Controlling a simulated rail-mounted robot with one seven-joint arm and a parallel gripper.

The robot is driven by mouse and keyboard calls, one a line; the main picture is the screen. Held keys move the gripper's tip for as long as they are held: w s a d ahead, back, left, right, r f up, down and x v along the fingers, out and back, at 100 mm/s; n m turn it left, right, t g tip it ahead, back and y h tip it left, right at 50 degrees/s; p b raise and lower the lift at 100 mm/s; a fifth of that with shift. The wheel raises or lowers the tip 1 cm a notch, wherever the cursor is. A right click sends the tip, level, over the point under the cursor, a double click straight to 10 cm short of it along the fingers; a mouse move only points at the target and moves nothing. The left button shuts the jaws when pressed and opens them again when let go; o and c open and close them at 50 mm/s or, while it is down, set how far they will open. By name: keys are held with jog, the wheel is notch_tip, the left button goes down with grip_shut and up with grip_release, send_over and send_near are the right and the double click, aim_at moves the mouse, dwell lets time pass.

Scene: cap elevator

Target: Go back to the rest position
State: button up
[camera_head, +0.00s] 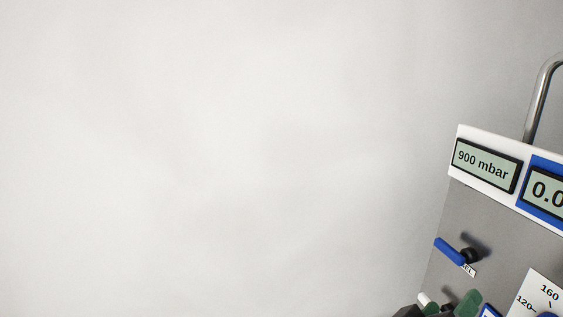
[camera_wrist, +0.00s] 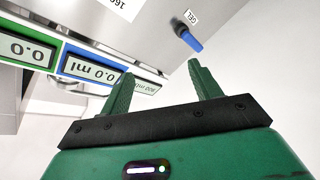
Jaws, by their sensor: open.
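My gripper (camera_wrist: 160,72) shows in the wrist view with its two green fingers spread apart and nothing between them. In the head view only a small part of my gripper (camera_head: 449,304) shows, at the bottom edge in front of the grey panel (camera_head: 490,228). A blue lever (camera_head: 450,251) on a black knob sits on the panel, above the fingers in the head view. In the wrist view the blue lever (camera_wrist: 190,40) is just beyond the right fingertip; I cannot tell the exact gap, and no contact is clear.
A white strip with displays, one reading 900 mbar (camera_head: 485,166), runs along the panel top. A bent metal tube (camera_head: 541,95) rises behind it. A white dial plate (camera_head: 535,296) is at lower right. The left side shows only a bare pale wall (camera_head: 200,150).

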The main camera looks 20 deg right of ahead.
jog(key=w+a+r+t+y, duration=0.35)
jog(key=a+r+t, duration=0.55)
jog(key=a, duration=0.5)
jog(key=s+a+r+n+t+y, duration=0.1)
jog(key=s+a+r+t+y, duration=0.4)
jog(key=a, duration=0.4)
jog(key=s+a+r+n+t+y, duration=0.1)
jog(key=s+a+r+t+y, duration=0.25)
jog(key=a+r+y, duration=0.45)
notch_tip(320, 180, up, 21)
jog(key=a+p, duration=0.2)
jog(key=p, duration=1.9)
jog(key=shift+s+a+n, duration=0.15)
jog(key=shift+a+n, duration=0.05)
jog(key=shift+n, duration=0.1)
jog(key=shift+f+t+y, duration=0.15)
jog(key=shift+t+y, duration=0.1)
